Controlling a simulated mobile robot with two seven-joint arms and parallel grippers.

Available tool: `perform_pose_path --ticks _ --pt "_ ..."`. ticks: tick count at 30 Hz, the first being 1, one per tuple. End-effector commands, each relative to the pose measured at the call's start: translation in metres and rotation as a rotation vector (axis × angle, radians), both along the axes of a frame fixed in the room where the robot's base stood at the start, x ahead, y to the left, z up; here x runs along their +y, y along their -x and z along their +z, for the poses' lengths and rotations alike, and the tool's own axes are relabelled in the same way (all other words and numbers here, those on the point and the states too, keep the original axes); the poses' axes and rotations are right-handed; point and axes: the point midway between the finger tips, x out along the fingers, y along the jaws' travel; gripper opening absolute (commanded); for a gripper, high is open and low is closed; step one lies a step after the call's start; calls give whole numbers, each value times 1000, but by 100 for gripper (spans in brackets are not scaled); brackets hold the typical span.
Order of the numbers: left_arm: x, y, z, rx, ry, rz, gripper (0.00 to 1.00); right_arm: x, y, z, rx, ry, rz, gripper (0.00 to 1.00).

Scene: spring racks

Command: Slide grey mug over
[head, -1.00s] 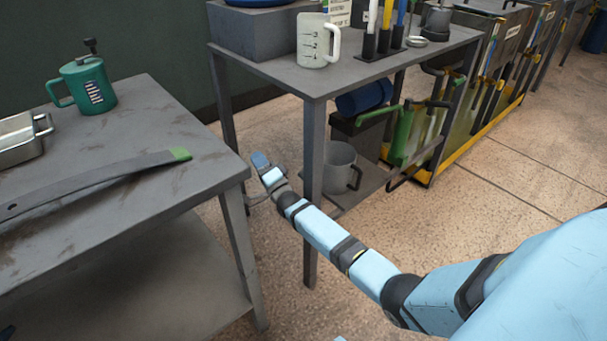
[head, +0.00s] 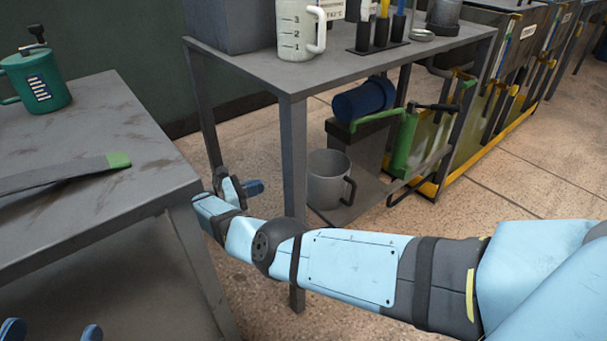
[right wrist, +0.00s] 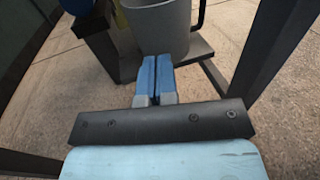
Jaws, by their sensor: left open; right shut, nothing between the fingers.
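The grey mug (head: 327,182) stands upright on the low shelf under the dark table, its dark handle on the right. In the right wrist view the mug (right wrist: 162,28) is just ahead of the fingertips, with its top cut off. My right gripper (head: 256,187) is shut and empty, left of the mug and outside the table's front leg. Its blue fingers (right wrist: 157,62) lie together and point at the mug; I cannot tell if they touch it. My left gripper (head: 50,331) is open at the bottom left edge, mostly out of view.
The table's front leg (head: 294,205) stands between my right gripper and the mug in the head view. The left workbench (head: 75,215) is close to my right wrist. A blue cylinder (head: 362,100) and a green crank (head: 400,135) are behind the mug. A measuring jug (head: 297,32) stands above.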

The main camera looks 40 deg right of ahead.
Motion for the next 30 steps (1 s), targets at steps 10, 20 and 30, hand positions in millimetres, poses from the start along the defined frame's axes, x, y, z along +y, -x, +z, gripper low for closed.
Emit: perform_pose_path --ticks 10,20,30 --pt "0 0 0 3 -1 -1 88 -54 10 0 1 6 -2 0" --pt "-1 0 -2 15 6 -1 88 -116 19 0 1 6 1 0" --pt "0 -1 -1 3 -2 0 88 -136 22 0 2 5 3 0"
